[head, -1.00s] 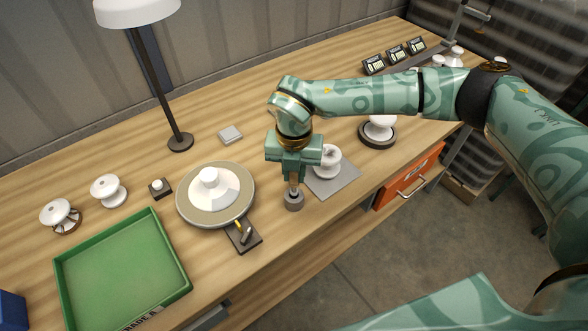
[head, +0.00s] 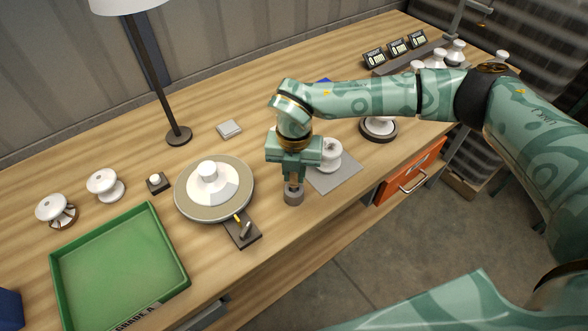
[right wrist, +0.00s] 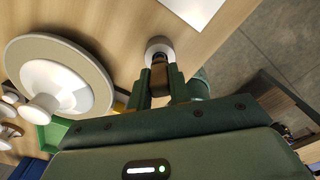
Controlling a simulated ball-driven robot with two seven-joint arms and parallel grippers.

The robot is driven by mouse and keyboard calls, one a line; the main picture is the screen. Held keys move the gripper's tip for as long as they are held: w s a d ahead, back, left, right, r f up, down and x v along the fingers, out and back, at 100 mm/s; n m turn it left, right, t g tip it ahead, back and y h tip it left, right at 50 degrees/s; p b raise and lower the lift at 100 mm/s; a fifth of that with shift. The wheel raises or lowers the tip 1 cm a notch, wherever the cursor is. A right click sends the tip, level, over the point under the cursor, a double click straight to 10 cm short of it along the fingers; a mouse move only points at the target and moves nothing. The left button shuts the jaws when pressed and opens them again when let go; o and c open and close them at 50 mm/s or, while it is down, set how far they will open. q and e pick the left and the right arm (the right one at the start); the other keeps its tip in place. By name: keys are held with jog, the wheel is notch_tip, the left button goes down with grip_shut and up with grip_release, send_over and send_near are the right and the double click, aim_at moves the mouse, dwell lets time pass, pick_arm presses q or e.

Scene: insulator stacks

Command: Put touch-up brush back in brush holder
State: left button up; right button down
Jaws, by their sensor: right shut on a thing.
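My right gripper (head: 293,178) points down at the table, shut on the touch-up brush (right wrist: 159,75). Only a short brown part of the brush shows between the fingers; the rest is hidden. Directly below is the brush holder (head: 293,196), a small grey cylinder standing upright on the wood. In the right wrist view the holder (right wrist: 158,48) lies just beyond the fingertips, in line with the brush. The brush's lower end appears to be at or in the holder's opening; how deep I cannot tell. My left gripper is not in view.
A white insulator (head: 327,155) on a grey mat (head: 335,179) stands close right of the gripper. A round turntable (head: 238,206) with a white insulator and a dark block (head: 243,231) are to the left. A green tray (head: 120,265) lies front left. The table's front edge is near.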

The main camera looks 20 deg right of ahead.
jog(key=shift+f+b, duration=0.5)
jog(key=shift+f, duration=0.5)
jog(key=c, duration=1.2)
grip_release()
notch_tip(320, 180, up, 16)
jog(key=p, duration=0.1)
jog(key=shift+r, duration=0.15)
